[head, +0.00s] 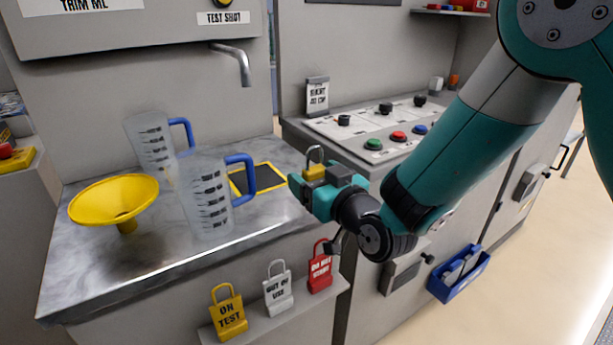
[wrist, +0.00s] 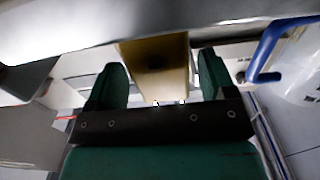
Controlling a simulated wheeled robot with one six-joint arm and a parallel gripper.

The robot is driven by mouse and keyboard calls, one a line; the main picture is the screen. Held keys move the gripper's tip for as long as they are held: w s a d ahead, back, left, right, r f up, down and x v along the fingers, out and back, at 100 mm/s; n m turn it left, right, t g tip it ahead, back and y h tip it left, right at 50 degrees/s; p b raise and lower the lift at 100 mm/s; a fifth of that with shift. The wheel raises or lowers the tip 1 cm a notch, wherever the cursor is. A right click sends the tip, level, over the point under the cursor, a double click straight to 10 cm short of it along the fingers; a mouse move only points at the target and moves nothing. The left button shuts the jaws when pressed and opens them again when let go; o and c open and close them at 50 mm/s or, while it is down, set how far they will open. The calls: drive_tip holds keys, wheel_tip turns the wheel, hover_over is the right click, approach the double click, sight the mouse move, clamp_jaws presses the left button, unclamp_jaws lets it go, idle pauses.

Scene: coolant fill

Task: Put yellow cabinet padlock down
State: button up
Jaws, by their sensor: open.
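The yellow cabinet padlock (head: 314,172) has a grey shackle that stands upright. It is at the right end of the steel worktop (head: 150,262) in the head view. My gripper (head: 316,185) is open around it, coming from the right. In the wrist view the yellow padlock body (wrist: 155,65) lies between the two green fingers of my gripper (wrist: 160,75), with a narrow gap at the right finger. My fingers hide the padlock's lower part in the head view, so its contact with the worktop is not visible.
A yellow funnel (head: 113,200), two measuring jugs (head: 205,200) (head: 152,142) and a black yellow-edged pad (head: 257,179) are on the worktop. Tagged padlocks (head: 229,314) stand on a ledge below. A button panel (head: 375,130) is behind my gripper.

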drive_tip(key=shift+a, duration=0.15)
drive_tip(key=c, duration=1.1)
